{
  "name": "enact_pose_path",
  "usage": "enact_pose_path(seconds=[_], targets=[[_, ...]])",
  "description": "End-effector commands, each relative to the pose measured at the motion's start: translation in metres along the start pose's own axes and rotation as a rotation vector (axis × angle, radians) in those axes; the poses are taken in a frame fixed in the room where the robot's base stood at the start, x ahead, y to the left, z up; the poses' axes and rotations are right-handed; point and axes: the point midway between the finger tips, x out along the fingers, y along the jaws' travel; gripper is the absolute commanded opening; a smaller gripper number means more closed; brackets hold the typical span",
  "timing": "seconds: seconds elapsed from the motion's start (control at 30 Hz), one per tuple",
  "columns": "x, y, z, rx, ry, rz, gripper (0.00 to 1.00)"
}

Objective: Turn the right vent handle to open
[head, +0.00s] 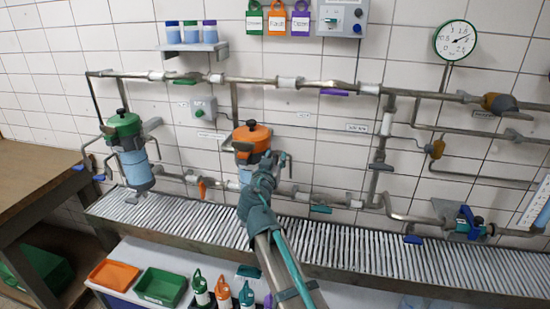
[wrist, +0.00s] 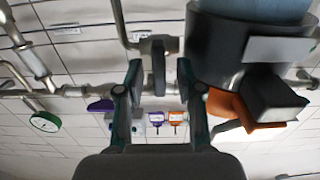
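The orange-lidded vessel (head: 251,135) hangs on the wall in the middle of the head view, its blue body mostly hidden by my arm. A grey lever-like handle (wrist: 158,62) is in the wrist view beside the vessel. It looks like a vent handle, but I cannot tell for sure. My gripper (head: 268,165) is at the vessel's right side. In the wrist view, my gripper (wrist: 160,75) is open, with a finger on each side of this handle and visible gaps to both. The picture does not settle how deep the handle sits between them.
The green-lidded vessel (head: 124,128) hangs at the left. Pipes with coloured valve handles run along the wall. A grated shelf (head: 360,248) lies below, with trays and bottles under it. A gauge (head: 456,40) is at upper right. The vessel bracket (wrist: 275,98) is close to my right finger.

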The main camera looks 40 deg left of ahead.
Motion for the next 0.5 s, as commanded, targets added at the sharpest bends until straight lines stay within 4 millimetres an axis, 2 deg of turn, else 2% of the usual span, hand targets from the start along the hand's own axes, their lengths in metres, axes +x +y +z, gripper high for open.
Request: enact_pose_path(seconds=[0.13,0.33,0.37,0.5], targets=[[-0.0002,0.0001,0.0003,0.000,0.000,0.000,0.36],[-0.0003,0.0001,0.0003,0.000,0.000,0.000,0.03],[-0.0003,0.0001,0.0003,0.000,0.000,0.000,0.00],[-0.0003,0.0001,0.0003,0.000,0.000,0.000,0.00]])
